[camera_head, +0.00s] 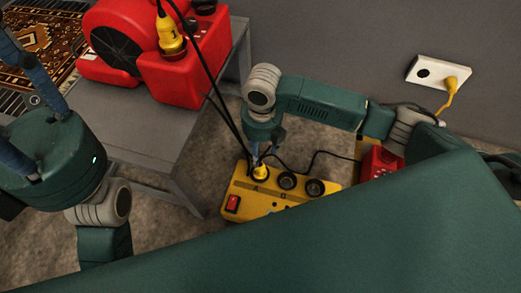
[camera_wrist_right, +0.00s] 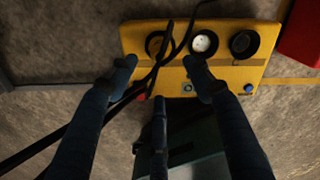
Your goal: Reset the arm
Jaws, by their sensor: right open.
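My right gripper (camera_head: 262,155) hangs over a yellow socket box (camera_head: 270,210) on the floor. In the right wrist view its blue fingers (camera_wrist_right: 160,80) are spread apart, with black cables running between them. Nothing is clamped between the fingertips. The yellow box (camera_wrist_right: 225,77) lies beyond them, with a row of round sockets. A yellow plug (camera_head: 260,174) appears seated in the box's left socket, partly hidden by the fingers. My left gripper (camera_head: 30,75) is at the left edge in the head view, its blue fingers partly cut off.
A red blower (camera_head: 165,50) stands on a grey table (camera_head: 160,130) with a yellow plug (camera_head: 170,38) near its top. A white wall outlet (camera_head: 425,72) holds a yellow plug (camera_head: 450,84). A red item (camera_head: 378,162) sits right of the box.

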